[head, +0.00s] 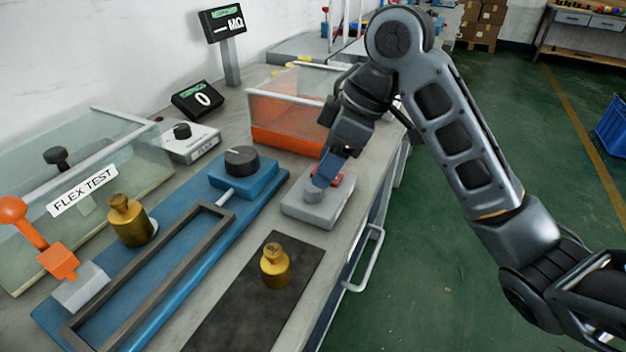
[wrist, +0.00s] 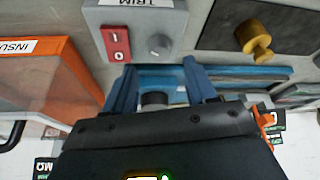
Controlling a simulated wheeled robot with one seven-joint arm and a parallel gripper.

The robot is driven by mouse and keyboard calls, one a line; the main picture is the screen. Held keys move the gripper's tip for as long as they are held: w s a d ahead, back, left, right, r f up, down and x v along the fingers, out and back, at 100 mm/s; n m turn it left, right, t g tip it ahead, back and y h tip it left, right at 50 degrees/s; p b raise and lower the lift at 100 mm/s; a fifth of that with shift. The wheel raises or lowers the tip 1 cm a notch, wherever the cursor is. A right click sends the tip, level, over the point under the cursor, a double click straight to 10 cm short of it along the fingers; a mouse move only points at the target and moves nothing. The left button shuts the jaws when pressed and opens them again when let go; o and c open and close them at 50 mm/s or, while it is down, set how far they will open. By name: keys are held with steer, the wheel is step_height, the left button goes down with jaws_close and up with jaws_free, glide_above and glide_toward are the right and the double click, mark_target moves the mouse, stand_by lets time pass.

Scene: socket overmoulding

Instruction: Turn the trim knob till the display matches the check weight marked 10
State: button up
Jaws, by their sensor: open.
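The trim box (head: 322,213) is grey, with a small grey trim knob (head: 313,195) and a red switch. In the wrist view the trim knob (wrist: 159,44) lies just beyond my fingertips, roughly centred between them. My gripper (head: 323,180) is above the box, its blue fingers (wrist: 160,67) spread with nothing held. In the head view a finger partly hides the knob and switch. The tilted black display (head: 200,99) reads 0. One brass weight (head: 128,220) stands at the left by the blue fixture, another (head: 275,265) on the dark mat. Their markings are not legible.
A blue fixture (head: 175,240) with a black dial (head: 241,160) lies left of the trim box. A second display (head: 228,22) marked MΩ is on a post. A FLEX TEST enclosure (head: 120,150) fills the left. The dark mat (head: 225,325) is mostly clear.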

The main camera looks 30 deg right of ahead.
mark_target(313, 187)
steer(key=b+x, duration=0.2)
steer(key=x, duration=0.3)
steer(key=shift+f, duration=0.15)
steer(key=shift+c, duration=0.4)
steer(key=c, duration=0.9)
